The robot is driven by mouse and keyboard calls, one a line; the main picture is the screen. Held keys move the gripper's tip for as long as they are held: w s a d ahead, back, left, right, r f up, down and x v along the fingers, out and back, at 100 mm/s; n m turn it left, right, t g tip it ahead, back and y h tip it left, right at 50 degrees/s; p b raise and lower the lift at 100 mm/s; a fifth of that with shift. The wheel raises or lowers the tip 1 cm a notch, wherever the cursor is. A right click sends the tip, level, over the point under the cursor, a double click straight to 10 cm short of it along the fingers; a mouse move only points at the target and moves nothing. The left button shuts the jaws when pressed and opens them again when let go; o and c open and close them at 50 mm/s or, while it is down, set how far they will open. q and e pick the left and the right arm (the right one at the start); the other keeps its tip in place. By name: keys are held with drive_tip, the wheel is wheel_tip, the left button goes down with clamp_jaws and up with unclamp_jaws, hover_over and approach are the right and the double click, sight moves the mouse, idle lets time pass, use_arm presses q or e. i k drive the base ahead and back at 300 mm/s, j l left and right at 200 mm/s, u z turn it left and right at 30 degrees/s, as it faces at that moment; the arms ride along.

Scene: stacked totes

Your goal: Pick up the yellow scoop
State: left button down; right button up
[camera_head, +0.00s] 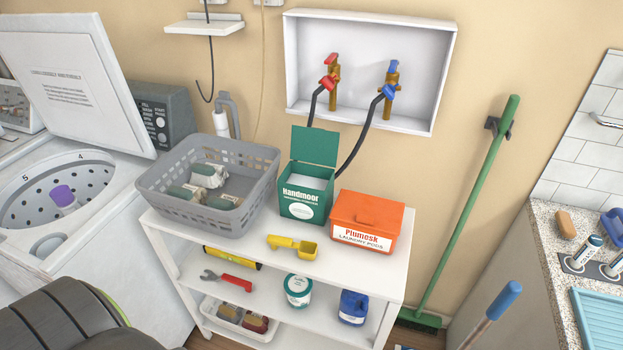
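The yellow scoop (292,246) lies on the top of the white shelf unit (240,258), near its front edge. Its handle points left and its cup is at the right end. It stands apart from the green Handmoor box (305,195) behind it and the orange Plumesk box (368,222) to its right. The scoop is in full view with nothing on it. Neither of my grippers shows in the head view.
A grey basket (165,205) with several packets stands left of the scoop. The green box's lid is open. An open washer (112,178) stands left.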

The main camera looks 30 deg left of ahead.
sight(306, 250)
drive_tip(key=j+u, duration=0.15)
drive_tip(key=u, duration=0.3)
drive_tip(key=j+u, duration=0.15)
drive_tip(key=u, duration=0.35)
drive_tip(key=k, duration=0.05)
